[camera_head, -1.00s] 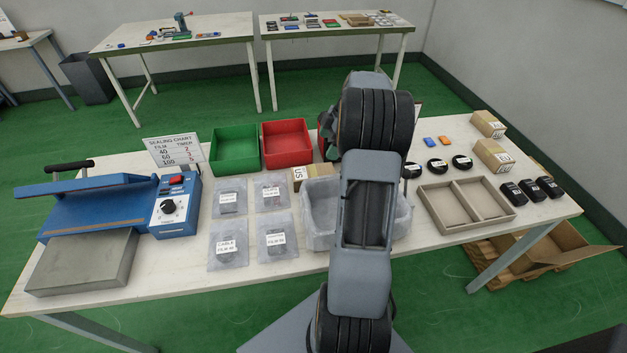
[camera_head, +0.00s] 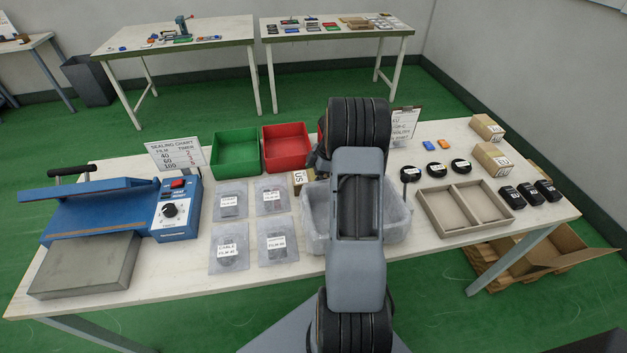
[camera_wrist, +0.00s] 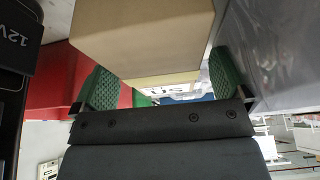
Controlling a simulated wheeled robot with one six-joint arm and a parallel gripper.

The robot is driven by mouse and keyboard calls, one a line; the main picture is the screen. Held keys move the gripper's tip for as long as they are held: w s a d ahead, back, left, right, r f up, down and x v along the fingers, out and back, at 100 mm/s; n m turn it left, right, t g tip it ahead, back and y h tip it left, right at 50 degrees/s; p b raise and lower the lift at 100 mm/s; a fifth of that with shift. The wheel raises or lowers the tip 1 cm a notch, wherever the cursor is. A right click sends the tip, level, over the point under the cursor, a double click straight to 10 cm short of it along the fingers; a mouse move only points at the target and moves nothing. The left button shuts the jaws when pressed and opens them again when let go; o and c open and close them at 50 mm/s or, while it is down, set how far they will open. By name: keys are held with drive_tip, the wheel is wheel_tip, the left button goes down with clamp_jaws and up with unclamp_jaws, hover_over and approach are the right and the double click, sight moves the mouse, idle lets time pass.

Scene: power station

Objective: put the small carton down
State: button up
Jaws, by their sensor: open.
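My gripper (camera_wrist: 160,82) shows in the wrist view with its two green ridged fingers apart. A tan carton (camera_wrist: 140,35) fills the top middle of that view, and a second tan carton face (camera_wrist: 162,79) shows below it, between the fingers. Narrow gaps show beside this lower face; contact cannot be told. In the head view a small carton with a label reading "US" (camera_head: 299,178) stands on the table, partly hidden by the lined grey bin and my arm. My arm hides the gripper there.
The red bin (camera_head: 286,148) and green bin (camera_head: 235,154) stand behind the carton. The lined grey bin (camera_head: 314,232) is in front, with flat bags (camera_head: 229,247) to its left. The divided tray (camera_head: 447,216) and two larger cartons (camera_head: 492,159) are to the right.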

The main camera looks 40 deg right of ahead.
drive_tip(key=shift+w+a+f, duration=0.1)
drive_tip(key=shift+a+f, duration=0.1)
drive_tip(key=shift+f, duration=0.3)
drive_tip(key=shift+c, duration=0.4)
drive_tip(key=c, duration=1)
drive_tip(key=shift+c, duration=0.9)
drive_tip(key=shift+r, duration=0.2)
